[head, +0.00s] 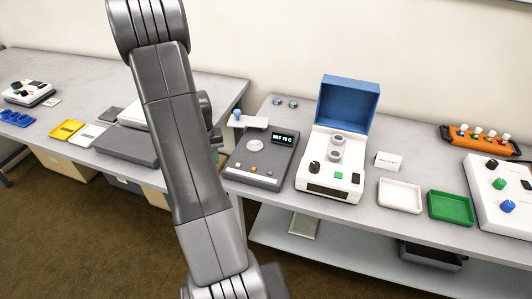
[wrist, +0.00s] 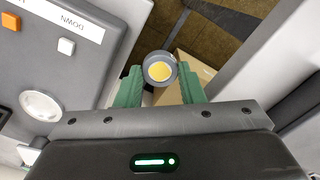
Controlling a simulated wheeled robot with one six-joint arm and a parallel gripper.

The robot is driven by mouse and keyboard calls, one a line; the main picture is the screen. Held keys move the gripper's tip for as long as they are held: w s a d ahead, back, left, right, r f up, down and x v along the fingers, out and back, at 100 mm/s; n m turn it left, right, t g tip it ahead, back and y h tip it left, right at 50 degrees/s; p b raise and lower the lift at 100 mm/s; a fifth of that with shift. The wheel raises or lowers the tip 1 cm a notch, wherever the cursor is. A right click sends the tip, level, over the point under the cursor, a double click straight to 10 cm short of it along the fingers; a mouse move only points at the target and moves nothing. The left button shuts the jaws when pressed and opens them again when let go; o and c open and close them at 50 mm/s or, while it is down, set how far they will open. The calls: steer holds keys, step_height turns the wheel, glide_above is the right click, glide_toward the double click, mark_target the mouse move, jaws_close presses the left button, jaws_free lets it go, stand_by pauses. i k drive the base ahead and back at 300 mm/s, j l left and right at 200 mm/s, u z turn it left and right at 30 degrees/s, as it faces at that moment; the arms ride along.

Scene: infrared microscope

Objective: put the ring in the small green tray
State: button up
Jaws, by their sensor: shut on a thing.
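My gripper (wrist: 160,82) shows in the wrist view with its two green fingers on either side of a small round piece, the ring (wrist: 148,73), with a grey rim and a yellow centre. It is shut on this piece and holds it above the gap beside the grey instrument. In the head view my arm hides the gripper and the held piece. The small green tray (head: 450,221) sits on the right bench, right of the white tray, and looks empty.
The grey instrument (head: 258,181) with a lit display stands at the bench's left end; it also shows in the wrist view (wrist: 80,68). A white device (head: 327,183) with a raised blue lid stands beside it. The white tray (head: 400,208) and a knobbed panel (head: 488,216) flank the green tray.

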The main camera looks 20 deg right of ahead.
mark_target(448, 208)
steer(key=k+l+u, duration=0.2)
steer(key=u, duration=0.15)
steer(key=k+l+u, duration=0.15)
steer(key=u, duration=0.2)
steer(key=k+l+u, duration=0.1)
steer(key=k+u, duration=0.15)
steer(key=u, duration=0.15)
steer(key=k+l, duration=0.15)
steer(key=k, duration=0.25)
steer(key=k+l, duration=0.15)
steer(key=k, duration=0.25)
steer(key=k+l, duration=0.2)
steer(key=k, duration=0.2)
steer(key=j+z, duration=0.05)
